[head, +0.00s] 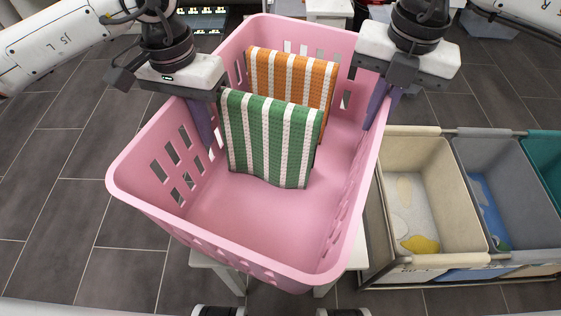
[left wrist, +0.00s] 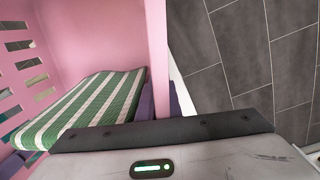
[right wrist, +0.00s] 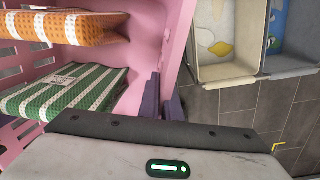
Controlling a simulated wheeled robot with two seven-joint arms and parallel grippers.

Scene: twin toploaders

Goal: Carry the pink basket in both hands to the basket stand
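The pink basket (head: 255,215) fills the middle of the head view, holding a green-striped cloth (head: 270,140) and an orange-striped cloth (head: 290,78), both draped upright. My left gripper (head: 204,125) is at its left wall, with a purple finger on each side; the left wrist view shows the wall (left wrist: 157,50) between them. My right gripper (head: 377,105) straddles the right wall the same way, and the right wrist view shows that wall (right wrist: 177,50) between its fingers. Both look shut on the walls. The finger tips are partly hidden.
White stand parts (head: 222,268) show beneath the basket; I cannot tell whether the basket touches them. Another white stand (head: 328,8) is at the far back. A framed row of bins, with a cream bin (head: 440,185) and a grey bin (head: 525,190), stands close on the right. Tiled floor (head: 50,215) is clear on the left.

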